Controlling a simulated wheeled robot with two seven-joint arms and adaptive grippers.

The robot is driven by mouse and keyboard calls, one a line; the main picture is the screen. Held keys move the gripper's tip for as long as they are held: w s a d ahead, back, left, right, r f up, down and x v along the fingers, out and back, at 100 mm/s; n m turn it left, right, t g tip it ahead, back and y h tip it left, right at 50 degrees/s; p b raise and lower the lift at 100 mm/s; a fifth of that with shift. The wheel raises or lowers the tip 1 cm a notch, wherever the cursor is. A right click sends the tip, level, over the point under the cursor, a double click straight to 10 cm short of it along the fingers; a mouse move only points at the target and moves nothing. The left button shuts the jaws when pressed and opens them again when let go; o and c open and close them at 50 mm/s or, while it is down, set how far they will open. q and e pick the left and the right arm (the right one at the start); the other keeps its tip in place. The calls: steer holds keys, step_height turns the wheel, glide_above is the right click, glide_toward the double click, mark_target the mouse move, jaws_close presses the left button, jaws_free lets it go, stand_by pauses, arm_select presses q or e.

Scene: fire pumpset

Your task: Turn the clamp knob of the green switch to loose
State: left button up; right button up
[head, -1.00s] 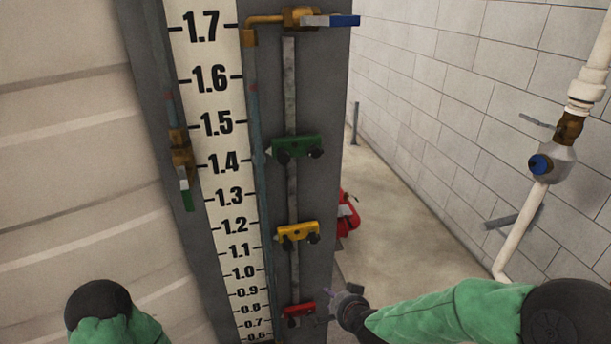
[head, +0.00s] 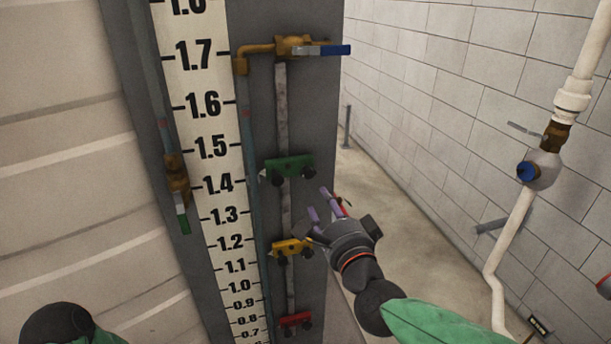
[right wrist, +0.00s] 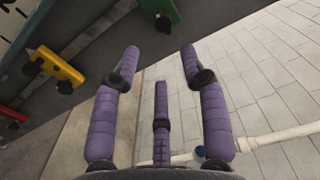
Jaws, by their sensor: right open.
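The green switch (head: 288,167) is clamped on a vertical metal rail beside the number scale, near the 1.4 to 1.5 marks. Dark knobs (head: 309,174) show on its lower front. My right gripper (head: 325,203) is open and empty, below and to the right of the green switch and apart from it. In the right wrist view the purple fingers (right wrist: 160,75) are spread, and the green switch (right wrist: 157,12) shows at the top edge, beyond the fingertips. My left arm shows only as a rounded dark and green part at the lower left; its gripper is not visible.
A yellow switch (head: 291,248) and a red switch (head: 295,320) sit lower on the same rail. A brass valve with a blue handle (head: 322,50) is above. A white pipe with a valve (head: 537,170) stands at the right wall. The floor between is clear.

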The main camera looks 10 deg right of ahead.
mark_target(307, 171)
steer(key=w, duration=1)
steer(key=shift+w+a, duration=0.15)
steer(key=shift+w, duration=0.2)
jaws_close()
